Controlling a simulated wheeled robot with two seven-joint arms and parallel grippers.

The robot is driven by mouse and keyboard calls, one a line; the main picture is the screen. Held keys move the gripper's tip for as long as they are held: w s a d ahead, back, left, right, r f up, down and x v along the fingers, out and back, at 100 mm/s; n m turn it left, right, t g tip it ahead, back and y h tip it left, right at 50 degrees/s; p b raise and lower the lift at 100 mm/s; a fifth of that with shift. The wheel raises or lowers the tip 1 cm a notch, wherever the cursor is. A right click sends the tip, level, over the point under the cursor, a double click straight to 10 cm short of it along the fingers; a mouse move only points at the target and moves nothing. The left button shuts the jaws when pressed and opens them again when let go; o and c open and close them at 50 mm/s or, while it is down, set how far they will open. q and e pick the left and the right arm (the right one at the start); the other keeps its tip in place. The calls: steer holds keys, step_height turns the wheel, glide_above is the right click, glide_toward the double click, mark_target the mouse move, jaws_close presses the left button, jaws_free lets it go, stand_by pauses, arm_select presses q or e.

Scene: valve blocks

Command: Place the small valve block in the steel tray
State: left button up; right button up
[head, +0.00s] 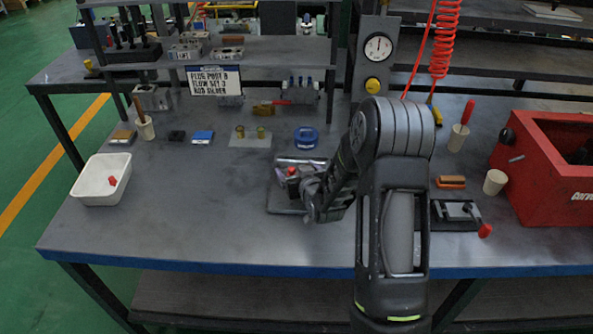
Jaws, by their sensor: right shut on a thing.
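My right arm reaches in from the lower right, and its gripper (299,190) is low over the steel tray (272,209) near the middle of the bench. The gripper is shut on a small block with a red top, which I take to be the small valve block (292,172). The block is within the tray's outline. My wrist and fingers hide part of the block and the tray's right side. I cannot tell whether the block touches the tray floor. My left gripper is not in view.
A white bin (100,180) stands at the left. A blue ring (306,137) and a grey plate with brass parts (250,138) lie behind the tray. A red toolbox (540,165) and a dark clamp fixture (455,213) are at the right. The bench front is clear.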

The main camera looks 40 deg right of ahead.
steer(key=o, duration=1.8)
steer(key=shift+s+r, duration=0.1)
steer(key=shift+r, duration=0.05)
steer(key=v, duration=1.1)
steer(key=shift+s+a+r+b, duration=0.1)
steer(key=shift+s+b, duration=0.25)
steer(key=shift+s, duration=0.05)
